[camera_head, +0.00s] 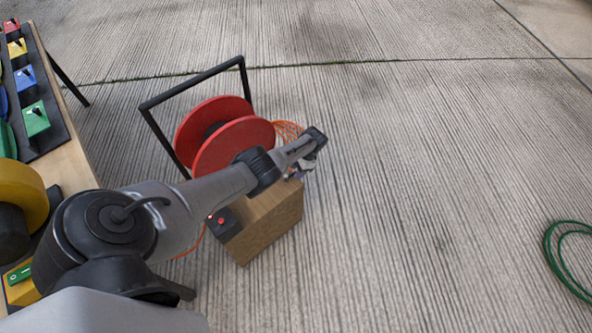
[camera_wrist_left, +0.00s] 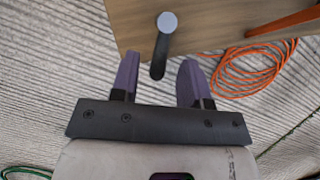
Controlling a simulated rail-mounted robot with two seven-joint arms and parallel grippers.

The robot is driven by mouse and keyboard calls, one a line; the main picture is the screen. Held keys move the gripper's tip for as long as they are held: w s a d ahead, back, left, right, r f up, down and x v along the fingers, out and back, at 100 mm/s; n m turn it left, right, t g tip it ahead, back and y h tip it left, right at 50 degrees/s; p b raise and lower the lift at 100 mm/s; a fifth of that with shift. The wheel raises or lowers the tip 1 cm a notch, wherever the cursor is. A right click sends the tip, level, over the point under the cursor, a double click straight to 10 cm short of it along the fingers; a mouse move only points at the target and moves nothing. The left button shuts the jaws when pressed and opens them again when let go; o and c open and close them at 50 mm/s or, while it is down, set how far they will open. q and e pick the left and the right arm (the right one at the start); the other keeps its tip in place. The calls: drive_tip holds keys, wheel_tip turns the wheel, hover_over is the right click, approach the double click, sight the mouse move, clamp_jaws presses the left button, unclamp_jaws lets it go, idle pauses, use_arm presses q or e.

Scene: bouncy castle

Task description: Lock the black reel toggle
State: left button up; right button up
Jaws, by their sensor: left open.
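The black toggle (camera_wrist_left: 159,58), a dark post with a grey round end, shows in the left wrist view against a wooden box (camera_wrist_left: 200,22). In the head view I cannot make the toggle out; my arm and gripper cover that area. My left gripper (camera_wrist_left: 158,78) is open, with its two purple fingers apart. The post appears in the gap between the fingertips, with space on both sides; I cannot tell its exact depth. In the head view the left gripper (camera_head: 300,170) is at the far right end of the wooden box (camera_head: 268,223). My right gripper is not in view.
A red cable reel (camera_head: 235,145) on a black frame (camera_head: 196,84) stands behind my arm. Orange cable (camera_wrist_left: 248,70) lies beside the box. A black switch box (camera_head: 224,224) with a red button is on the box's left. Concrete floor to the right is clear, except a green hose (camera_head: 558,258).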

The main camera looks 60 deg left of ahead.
use_arm(q)
drive_tip(key=p+v, duration=0.5)
drive_tip(key=v, duration=0.8)
idle(0.4)
